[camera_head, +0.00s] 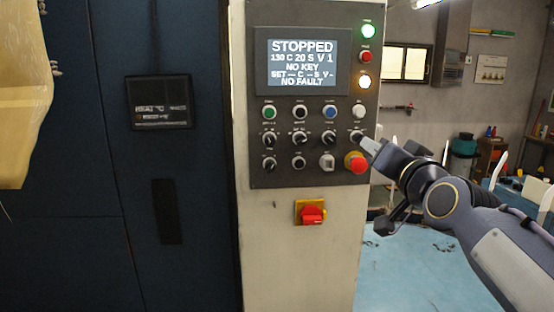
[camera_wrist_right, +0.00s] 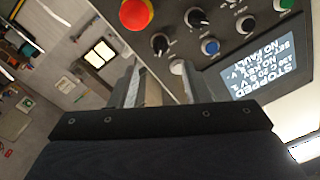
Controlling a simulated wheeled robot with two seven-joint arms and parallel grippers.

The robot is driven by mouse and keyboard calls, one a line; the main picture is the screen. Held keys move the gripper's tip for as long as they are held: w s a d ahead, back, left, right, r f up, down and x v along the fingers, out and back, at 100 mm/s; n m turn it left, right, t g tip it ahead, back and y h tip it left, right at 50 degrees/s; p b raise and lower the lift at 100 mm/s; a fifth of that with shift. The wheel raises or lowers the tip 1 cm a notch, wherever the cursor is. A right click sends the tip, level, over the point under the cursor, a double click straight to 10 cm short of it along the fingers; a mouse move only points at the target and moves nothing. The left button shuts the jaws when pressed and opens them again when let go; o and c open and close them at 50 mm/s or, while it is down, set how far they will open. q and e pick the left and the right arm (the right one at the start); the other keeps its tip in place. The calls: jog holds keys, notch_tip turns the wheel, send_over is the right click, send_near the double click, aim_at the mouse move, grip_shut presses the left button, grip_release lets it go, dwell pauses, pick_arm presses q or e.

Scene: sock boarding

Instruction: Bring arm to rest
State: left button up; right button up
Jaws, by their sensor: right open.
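My right arm comes in from the right in the head view. Its gripper (camera_head: 372,147) is at the right edge of the control panel (camera_head: 260,100), close to the rightmost knob (camera_head: 357,136) of the upper knob row. In the right wrist view the gripper (camera_wrist_right: 150,88) has its two fingers apart with nothing seen held between them. The panel is upside down there, with its screen (camera_wrist_right: 262,82) at the right. I cannot tell whether a finger touches the panel. My left gripper is not in view.
A red emergency button (camera_head: 358,163) sticks out just below my right gripper, and it also shows in the wrist view (camera_wrist_right: 136,14). A red rotary switch (camera_head: 312,214) sits lower on the cabinet (camera_head: 290,260).

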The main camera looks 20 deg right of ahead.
jog(key=s+a+f+n+g+y, duration=0.2)
jog(key=s+a+f, duration=0.4)
jog(key=f, duration=0.5)
jog(key=s+a+f+n+g+y, duration=0.3)
jog(key=s+a+f+g, duration=0.3)
jog(key=f, duration=0.6)
jog(key=s+a+f+n+g+y, duration=0.2)
jog(key=s+a+f, duration=0.4)
jog(key=f, duration=0.6)
jog(key=shift+s+a+n+g+y, duration=0.15)
jog(key=shift+a+n+g+y, duration=0.35)
jog(key=shift+g+y, duration=0.45)
jog(key=shift+a, duration=0.1)
